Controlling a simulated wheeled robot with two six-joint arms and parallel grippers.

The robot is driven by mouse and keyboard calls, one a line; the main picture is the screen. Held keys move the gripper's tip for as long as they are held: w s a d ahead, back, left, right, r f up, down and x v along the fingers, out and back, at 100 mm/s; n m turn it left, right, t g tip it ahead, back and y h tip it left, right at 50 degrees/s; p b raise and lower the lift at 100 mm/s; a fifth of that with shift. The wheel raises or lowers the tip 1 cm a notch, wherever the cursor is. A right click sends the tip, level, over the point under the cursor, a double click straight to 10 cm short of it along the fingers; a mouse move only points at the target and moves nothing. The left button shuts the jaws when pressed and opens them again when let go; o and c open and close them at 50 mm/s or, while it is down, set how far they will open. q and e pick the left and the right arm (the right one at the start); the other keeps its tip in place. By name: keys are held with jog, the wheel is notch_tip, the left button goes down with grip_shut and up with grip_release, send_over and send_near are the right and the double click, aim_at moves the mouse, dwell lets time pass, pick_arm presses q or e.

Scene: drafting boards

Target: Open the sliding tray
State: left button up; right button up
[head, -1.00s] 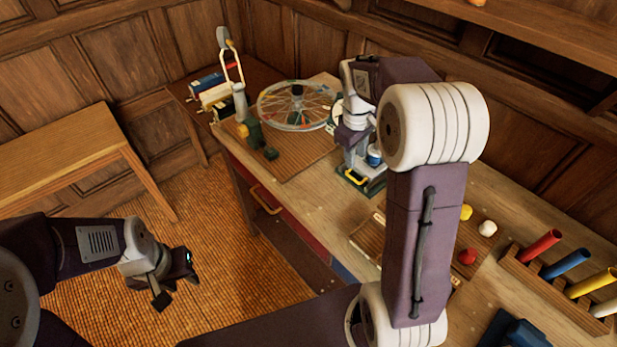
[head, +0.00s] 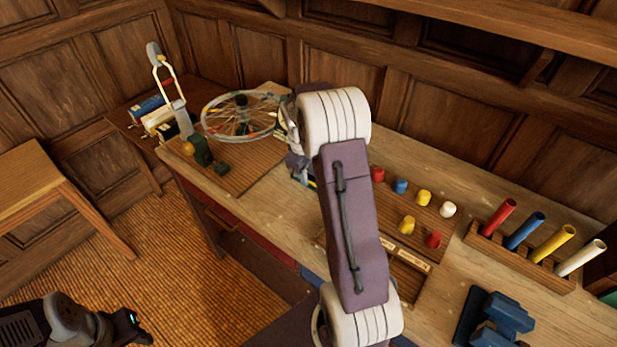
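My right arm covers the middle of the workbench. My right gripper (head: 299,168) is mostly hidden behind its own white joint, so its fingers cannot be made out. It is at the spot where a small device with a yellow handle stood in view earlier. Only a sliver of yellow and blue shows there now, and I cannot see whether the gripper touches it. I cannot clearly pick out the sliding tray.
The bench has a spoked wheel (head: 240,117) at the back left, a board with coloured pegs (head: 407,225), a rack of coloured tubes (head: 530,262) and a blue device (head: 494,318) at the right. A drawer handle (head: 221,220) is on the bench front. A wooden table (head: 30,185) stands left.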

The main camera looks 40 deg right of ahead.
jog(key=shift+d+f, duration=0.1)
jog(key=shift+f, duration=0.65)
grip_shut()
dwell(0.9)
